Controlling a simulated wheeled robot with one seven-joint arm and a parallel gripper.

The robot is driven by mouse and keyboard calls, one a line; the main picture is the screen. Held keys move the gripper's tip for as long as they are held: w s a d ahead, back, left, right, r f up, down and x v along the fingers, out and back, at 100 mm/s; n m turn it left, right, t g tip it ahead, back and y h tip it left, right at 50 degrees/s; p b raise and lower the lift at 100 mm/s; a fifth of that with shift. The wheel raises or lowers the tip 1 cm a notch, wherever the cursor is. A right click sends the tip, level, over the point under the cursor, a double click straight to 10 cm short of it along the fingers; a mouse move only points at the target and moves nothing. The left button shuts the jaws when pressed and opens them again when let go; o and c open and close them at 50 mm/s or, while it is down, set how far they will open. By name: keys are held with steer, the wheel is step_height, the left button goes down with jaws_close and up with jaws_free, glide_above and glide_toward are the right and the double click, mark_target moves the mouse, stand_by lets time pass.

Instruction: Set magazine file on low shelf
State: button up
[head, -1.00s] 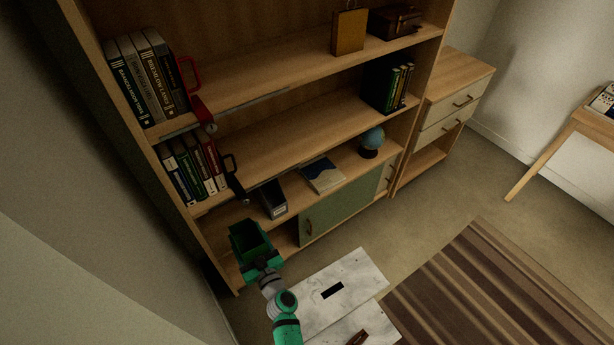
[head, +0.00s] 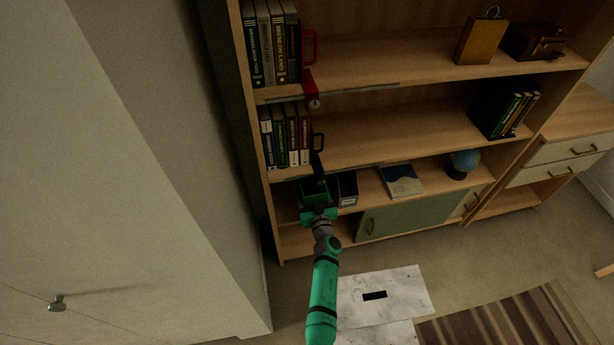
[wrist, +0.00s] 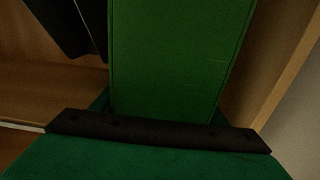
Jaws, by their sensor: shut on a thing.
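A green magazine file (head: 312,187) is in my gripper (head: 319,212) at the left end of the bookcase's low shelf (head: 371,189). In the wrist view the file (wrist: 182,60) fills the middle, with my gripper (wrist: 160,132) shut on its near end. A dark magazine file (head: 346,187) stands on the shelf just right of the green one. Whether the green file's base touches the shelf is hidden by my gripper and the file itself.
The bookcase's left side and a pale wall (head: 160,180) are close left.

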steer(key=w+a+f, duration=0.1)
steer(key=w+f, duration=0.2)
steer(key=w, duration=0.5)
steer(key=shift+a+f, duration=0.25)
steer(key=shift+a, duration=0.05)
stand_by(0.4)
steer(key=o, duration=1.7)
steer(key=shift+s+f, duration=0.1)
steer(key=shift+f, duration=0.1)
steer(key=shift+o, duration=0.2)
steer(key=shift+r, duration=0.15)
